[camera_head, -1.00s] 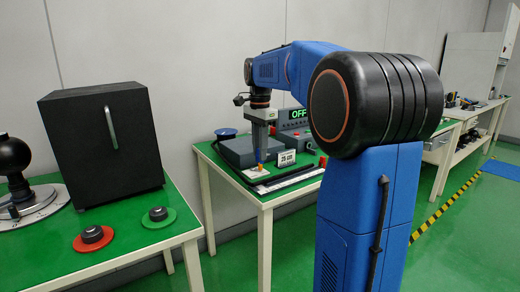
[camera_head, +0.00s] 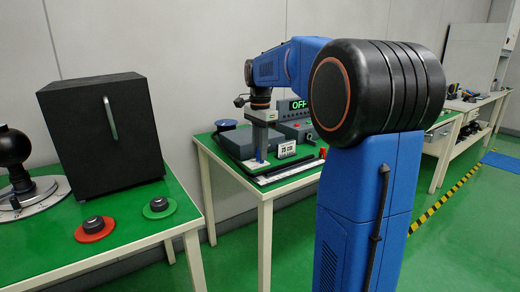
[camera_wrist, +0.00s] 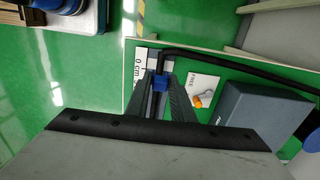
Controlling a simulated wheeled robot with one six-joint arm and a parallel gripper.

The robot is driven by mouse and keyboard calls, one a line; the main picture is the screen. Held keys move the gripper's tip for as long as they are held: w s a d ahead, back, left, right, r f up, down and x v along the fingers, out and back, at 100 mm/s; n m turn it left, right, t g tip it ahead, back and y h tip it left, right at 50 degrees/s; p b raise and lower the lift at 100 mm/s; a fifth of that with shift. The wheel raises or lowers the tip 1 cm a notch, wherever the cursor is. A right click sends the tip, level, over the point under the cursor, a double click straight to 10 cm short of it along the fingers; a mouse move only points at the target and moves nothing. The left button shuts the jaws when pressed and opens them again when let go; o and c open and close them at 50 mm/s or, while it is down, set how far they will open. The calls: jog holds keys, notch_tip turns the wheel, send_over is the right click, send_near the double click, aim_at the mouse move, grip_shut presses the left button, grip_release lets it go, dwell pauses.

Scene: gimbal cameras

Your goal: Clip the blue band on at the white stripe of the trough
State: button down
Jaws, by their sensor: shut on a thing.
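My gripper (camera_head: 261,158) points down over the front left part of the far green table. In the wrist view my gripper (camera_wrist: 160,77) is shut on the small blue band (camera_wrist: 161,83), which sits between the fingertips. The black trough (camera_head: 292,169) runs along the table's front, with a white ruler strip (camera_head: 288,178) beside it; its "0 cm" end (camera_wrist: 139,66) shows left of the fingers in the wrist view. The fingers hide the trough below the band. I cannot tell its white stripe apart, nor whether the band touches the trough.
A black cable or rod (camera_wrist: 240,64) bends along the table's left edge. A grey box (camera_wrist: 258,116) and a card with an orange piece (camera_wrist: 203,98) lie right of the fingers. A small sign (camera_head: 285,149) stands close by.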

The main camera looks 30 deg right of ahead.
jog(key=shift+f, duration=1.25)
jog(key=shift+f, duration=1.7)
dwell(0.7)
jog(key=c, duration=1.5)
grip_release()
jog(key=shift+o, duration=0.2)
notch_tip(320, 180, up, 17)
jog(key=shift+r, duration=0.2)
